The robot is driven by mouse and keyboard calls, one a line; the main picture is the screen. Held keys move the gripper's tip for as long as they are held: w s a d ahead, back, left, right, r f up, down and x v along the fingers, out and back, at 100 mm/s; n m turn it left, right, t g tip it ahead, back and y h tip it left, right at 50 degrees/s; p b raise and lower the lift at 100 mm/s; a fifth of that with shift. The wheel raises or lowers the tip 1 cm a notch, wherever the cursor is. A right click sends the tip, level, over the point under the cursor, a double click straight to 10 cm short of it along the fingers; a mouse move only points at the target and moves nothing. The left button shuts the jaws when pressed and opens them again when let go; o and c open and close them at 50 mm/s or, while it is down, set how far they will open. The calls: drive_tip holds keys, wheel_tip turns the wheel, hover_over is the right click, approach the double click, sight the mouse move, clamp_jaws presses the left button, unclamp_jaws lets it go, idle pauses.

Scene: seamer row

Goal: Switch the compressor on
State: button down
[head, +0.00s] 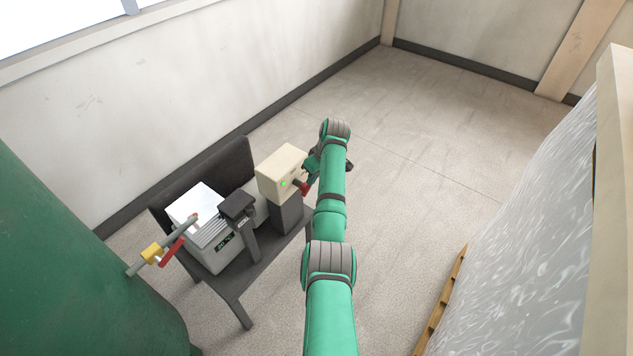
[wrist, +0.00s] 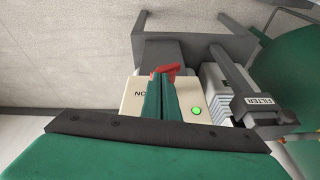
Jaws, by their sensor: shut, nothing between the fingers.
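The compressor unit (head: 212,255) is a pale boxy machine with a dark display on a dark stand. Beside it a cream switch box (head: 281,172) stands on a grey post, with a lit green lamp (head: 285,183) on its face. A red lever (head: 304,188) sticks out from this box, and it shows in the wrist view (wrist: 168,69) just beyond my fingertips. My gripper (wrist: 160,82) is shut and empty in front of the box face. I cannot tell whether the fingertips touch the lever. My fingers hide part of the box's lettering, which begins "NO".
A grey part labelled FILTER (wrist: 260,100) stands beside the box. A green tank (head: 60,250) at left carries a pipe with a yellow fitting (head: 152,253) and red handle (head: 171,252). A wrapped load (head: 530,240) stands at right. The floor behind is clear.

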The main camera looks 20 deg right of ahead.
drive_tip(key=shift+w+a+f, duration=0.1)
drive_tip(key=shift+w+a, duration=0.05)
drive_tip(key=shift+w, duration=0.15)
drive_tip(key=shift+w+d+f, duration=0.35)
drive_tip(key=shift+d, duration=0.25)
drive_tip(key=shift+w+d+f, duration=0.3)
drive_tip(key=shift+d, duration=0.3)
drive_tip(key=shift+w+a, duration=0.1)
drive_tip(key=shift+a, duration=0.15)
